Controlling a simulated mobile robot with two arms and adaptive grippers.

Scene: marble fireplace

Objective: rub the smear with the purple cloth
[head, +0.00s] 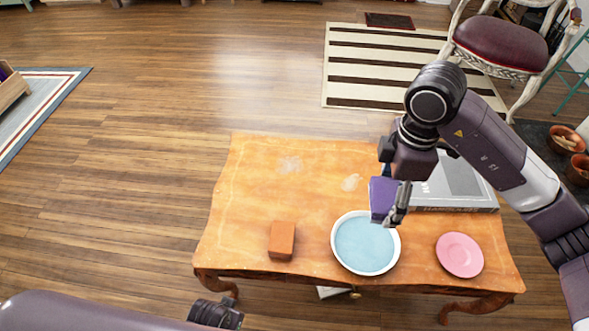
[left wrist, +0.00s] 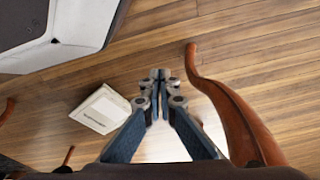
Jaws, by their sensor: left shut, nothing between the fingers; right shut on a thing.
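The purple cloth (head: 382,196), a folded block, is held in my right gripper (head: 397,208), above the wooden table (head: 250,205) near the back edge of the blue basin. Two pale smears show on the table top: a whitish one (head: 289,164) at the back left and a cream one (head: 350,182) just left of the cloth. The cloth appears apart from both. My left gripper (left wrist: 160,76) is shut and empty, with the floor and a curved table leg (left wrist: 235,110) behind it.
A round white-rimmed basin (head: 337,255) with a blue inside stands at the table's front middle. A brown-orange block (head: 281,240) is left of it, a pink plate (head: 460,254) right. The table's left side is mostly clear.

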